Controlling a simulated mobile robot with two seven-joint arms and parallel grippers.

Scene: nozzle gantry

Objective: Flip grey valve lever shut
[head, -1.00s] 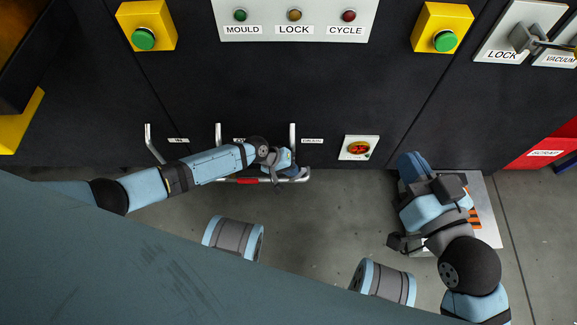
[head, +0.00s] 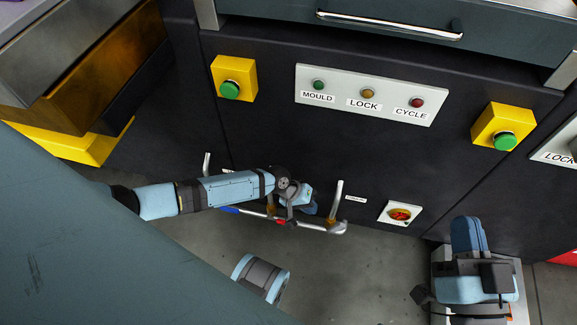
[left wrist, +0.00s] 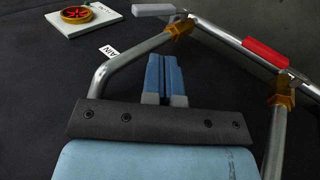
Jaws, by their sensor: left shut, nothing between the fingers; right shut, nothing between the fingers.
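The grey valve lever (left wrist: 153,9) shows in the left wrist view as a light grey grip beside the amber valve body (left wrist: 180,28) on the pipe by the partly read drain label. My left gripper (left wrist: 165,75) is shut and empty; its blue fingertips point up the picture, between the two pipes and apart from the grey grip. In the head view my left gripper (head: 288,214) is at the pipe frame, left of its right-hand pipe (head: 336,203). The grey lever is hard to make out there. My right gripper (head: 422,295) is shut and empty at the lower right.
A red lever grip (left wrist: 265,52) lies along the cross rail near my left gripper. A blue lever grip (head: 230,210) is further left. A red rotary switch (head: 400,215) is right of the pipes. A drawer handle (head: 390,25) crosses above. The floor below the frame is open.

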